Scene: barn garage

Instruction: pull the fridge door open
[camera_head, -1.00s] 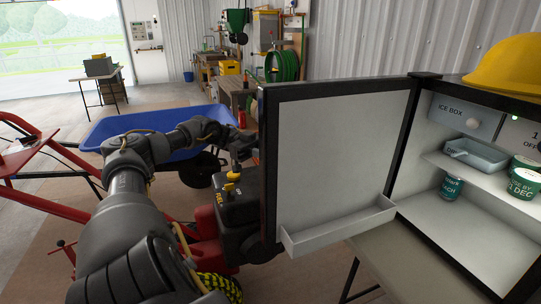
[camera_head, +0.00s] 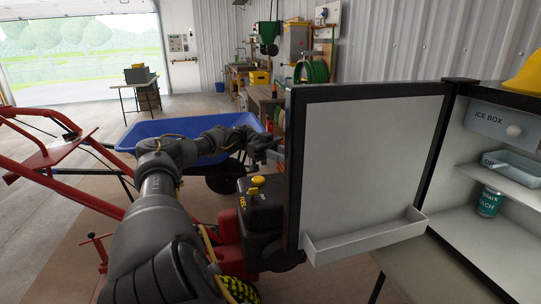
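The fridge door (camera_head: 368,160) stands wide open, its pale inner face and door shelf (camera_head: 365,240) turned toward me. The fridge interior (camera_head: 475,245) shows at the right, with an ice box, a tray and a green tub inside. My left arm reaches in from the lower left, and its gripper (camera_head: 268,150) is at the door's outer left edge, partly hidden behind it. Whether its fingers touch the door or handle cannot be seen. My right gripper is not in view.
A red machine with a black engine (camera_head: 262,212) stands close to the left of the door. A blue wheelbarrow (camera_head: 190,140) is behind my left arm. A yellow hard hat (camera_head: 525,75) sits on top of the fridge. Open floor lies toward the far garage doorway.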

